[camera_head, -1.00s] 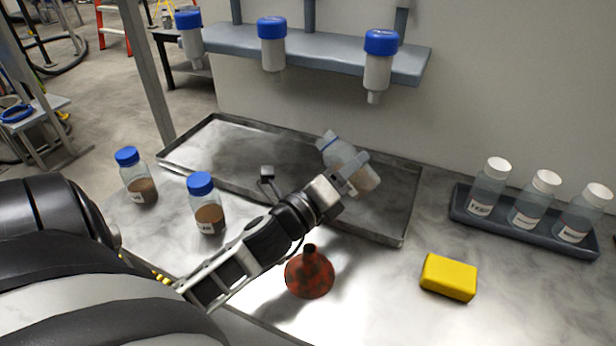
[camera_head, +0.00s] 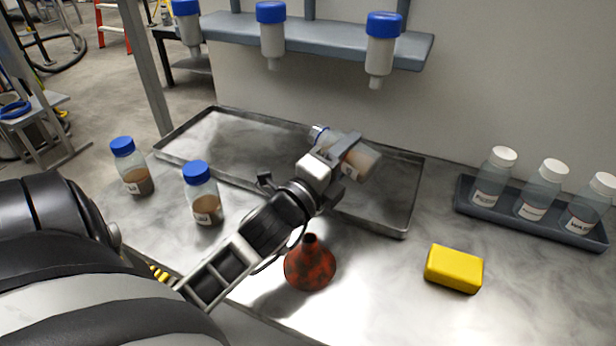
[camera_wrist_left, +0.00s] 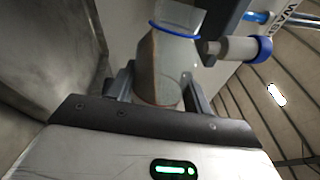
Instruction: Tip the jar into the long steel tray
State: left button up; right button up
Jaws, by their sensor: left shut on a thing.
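My left gripper (camera_head: 332,164) is shut on a clear jar (camera_head: 364,161) and holds it above the right half of the long steel tray (camera_head: 215,120). The jar lies tilted nearly on its side, its neck to the left and its base to the right and a little lower. Brownish contents show toward the base. In the left wrist view the jar (camera_wrist_left: 168,62) sits between the fingers, with a blue ring at its neck and no cap visible. Nothing is seen pouring out. My right gripper is not in view.
Two blue-capped jars (camera_head: 131,166) (camera_head: 202,193) stand left of my arm. A red funnel (camera_head: 310,266) stands just below the forearm. A yellow sponge (camera_head: 454,269) and a dark rack (camera_head: 480,212) of white-capped bottles are at right. A shelf (camera_head: 330,46) with blue-topped filters hangs behind.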

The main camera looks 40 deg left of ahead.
pick_arm(q)
jog(key=shift+a+f+n+p, duration=0.15)
jog(key=shift+n+p, duration=0.25)
jog(key=shift+n, duration=0.5)
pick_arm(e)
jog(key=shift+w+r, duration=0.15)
pick_arm(q)
jog(key=shift+y, duration=0.3)
jog(key=shift+n, duration=0.3)
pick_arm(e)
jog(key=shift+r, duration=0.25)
pick_arm(q)
jog(key=shift+s+d+p, duration=0.1)
jog(key=shift+d+p, duration=0.15)
jog(key=shift+p, duration=0.1)
jog(key=shift+s+d+r, duration=0.1)
jog(key=shift+d+r, duration=0.15)
jog(key=shift+d+r+n+p, duration=0.2)
jog(key=shift+d+n+p, duration=0.3)
jog(key=shift+n, duration=0.1)
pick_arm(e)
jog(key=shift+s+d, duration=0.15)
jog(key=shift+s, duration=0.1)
pick_arm(q)
jog(key=shift+d+r, duration=0.1)
jog(key=shift+d, duration=0.05)
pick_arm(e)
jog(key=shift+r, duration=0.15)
